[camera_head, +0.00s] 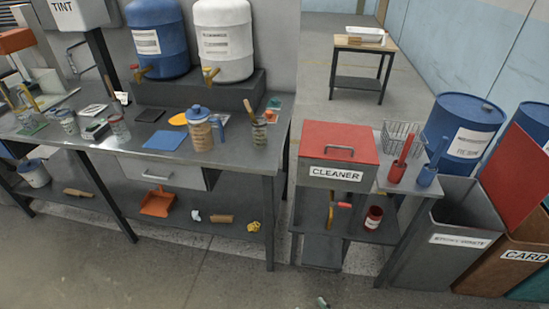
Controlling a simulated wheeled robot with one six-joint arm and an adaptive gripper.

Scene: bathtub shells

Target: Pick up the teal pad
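No pad stands out as clearly teal in the head view. A flat blue square (165,139) lies on the front middle of the steel bench (232,157). A small teal-green piece (273,103) lies at the bench's back right corner, beside an orange one. A green flat piece (32,128) lies at the bench's left end, partly hidden by tools. I cannot tell which of these is the pad. My gripper is not in view.
A blue-lidded jar (200,130) stands right of the blue square. A dark square (151,115) and a yellow disc (178,119) lie behind it. A red-lidded CLEANER box (337,165) and grey bin (445,235) stand right. A small object (322,302) lies on the open front floor.

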